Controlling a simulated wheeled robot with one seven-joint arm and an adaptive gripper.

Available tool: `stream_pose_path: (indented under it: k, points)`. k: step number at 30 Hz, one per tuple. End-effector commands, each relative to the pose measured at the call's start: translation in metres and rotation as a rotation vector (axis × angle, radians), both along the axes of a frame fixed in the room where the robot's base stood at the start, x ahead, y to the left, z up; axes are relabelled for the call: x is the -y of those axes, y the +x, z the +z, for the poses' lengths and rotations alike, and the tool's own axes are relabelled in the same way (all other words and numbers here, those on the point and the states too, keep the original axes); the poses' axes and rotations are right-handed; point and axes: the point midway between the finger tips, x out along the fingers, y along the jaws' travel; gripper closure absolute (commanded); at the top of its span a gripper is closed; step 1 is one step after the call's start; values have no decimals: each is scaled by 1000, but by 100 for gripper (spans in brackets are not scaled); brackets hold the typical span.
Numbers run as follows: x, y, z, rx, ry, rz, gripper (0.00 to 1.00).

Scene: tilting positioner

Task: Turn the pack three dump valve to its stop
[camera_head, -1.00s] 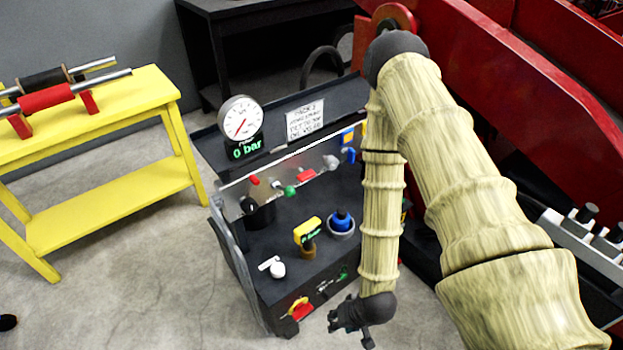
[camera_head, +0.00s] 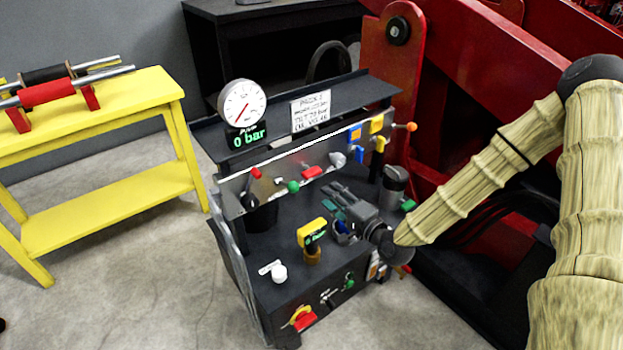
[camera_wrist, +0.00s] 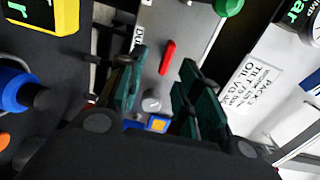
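A red lever (camera_head: 312,173) sits on the upright grey panel, between a green knob and a grey knob. It also shows in the wrist view (camera_wrist: 168,57), close to a partly hidden label starting "DU". The sign (camera_head: 310,110) above reads as pack 3. My gripper (camera_head: 330,195) is over the bench, in front of and below the panel, pointing toward it. In the wrist view its teal fingers (camera_wrist: 163,72) are apart with nothing between the pads. The red lever appears in the gap beyond the tips; I see no contact.
A gauge (camera_head: 242,102) with a "0 bar" display stands at the panel's left. A yellow-topped meter (camera_head: 312,232), a blue knob (camera_head: 341,232) and a dark cylinder (camera_head: 395,187) stand near my gripper. Blue and yellow handles (camera_head: 377,125) crowd the panel's right. Red framework stands behind.

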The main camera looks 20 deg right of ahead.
Motion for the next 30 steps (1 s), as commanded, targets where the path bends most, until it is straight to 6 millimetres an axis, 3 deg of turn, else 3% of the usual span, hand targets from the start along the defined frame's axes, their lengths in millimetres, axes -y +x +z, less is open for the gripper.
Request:
stream_pose_path:
  k: [8, 21, 30]
  points:
    - [4, 14, 11, 35, 39, -9, 65]
    - [-21, 77, 10, 33, 37, -8, 65]
    - [-29, 103, 10, 32, 37, -9, 65]
